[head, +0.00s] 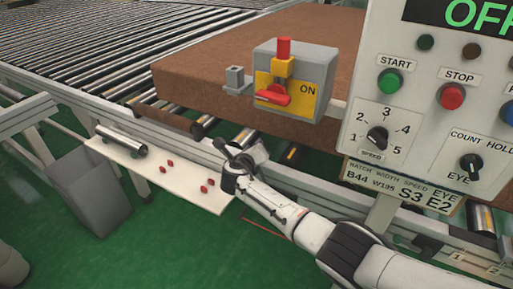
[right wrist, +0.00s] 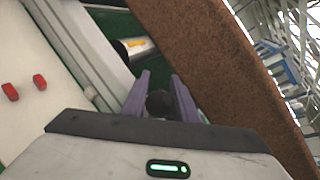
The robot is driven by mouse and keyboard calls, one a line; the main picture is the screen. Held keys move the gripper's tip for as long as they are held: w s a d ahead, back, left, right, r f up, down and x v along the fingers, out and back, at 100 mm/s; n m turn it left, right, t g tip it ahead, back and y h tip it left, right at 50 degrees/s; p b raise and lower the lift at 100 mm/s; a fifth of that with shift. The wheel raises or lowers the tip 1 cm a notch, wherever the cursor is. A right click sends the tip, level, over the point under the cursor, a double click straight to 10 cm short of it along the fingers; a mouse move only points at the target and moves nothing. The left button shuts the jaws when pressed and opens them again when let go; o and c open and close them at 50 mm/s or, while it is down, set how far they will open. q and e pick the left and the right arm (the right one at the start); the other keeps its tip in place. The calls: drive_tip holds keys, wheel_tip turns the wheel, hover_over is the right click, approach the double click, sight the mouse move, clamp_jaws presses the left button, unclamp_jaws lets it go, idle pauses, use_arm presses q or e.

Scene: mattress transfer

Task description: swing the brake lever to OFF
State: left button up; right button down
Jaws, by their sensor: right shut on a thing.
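My right gripper (head: 232,154) is low beside the conveyor's side rail, below the grey switch box. In the right wrist view its two purple fingers (right wrist: 160,100) are shut on a dark round knob (right wrist: 160,103). I cannot tell for sure whether this knob is the end of the brake lever, as the gripper hides most of it. The switch box (head: 322,62) has a yellow plate marked ON, a red handle (head: 287,94) lying nearly flat and a red part on top. No OFF mark for a lever is readable. My left gripper is not in view.
A brown mattress slab (head: 205,75) lies on the rollers behind the box. A control panel (head: 420,110) stands at the right. A white shelf (head: 185,182) carries a metal roller (head: 121,140) and several red pieces. A grey bin (head: 90,190) stands at the left.

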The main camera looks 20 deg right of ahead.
drive_tip(key=shift+a, duration=0.1)
idle(0.3)
drive_tip(key=c, duration=1.4)
unclamp_jaws()
drive_tip(key=shift+w+f, duration=0.1)
drive_tip(key=shift+w, duration=0.05)
drive_tip(key=shift+c, duration=0.2)
drive_tip(key=shift+s, duration=0.2)
drive_tip(key=p+v, duration=0.4)
drive_tip(key=v, duration=0.6)
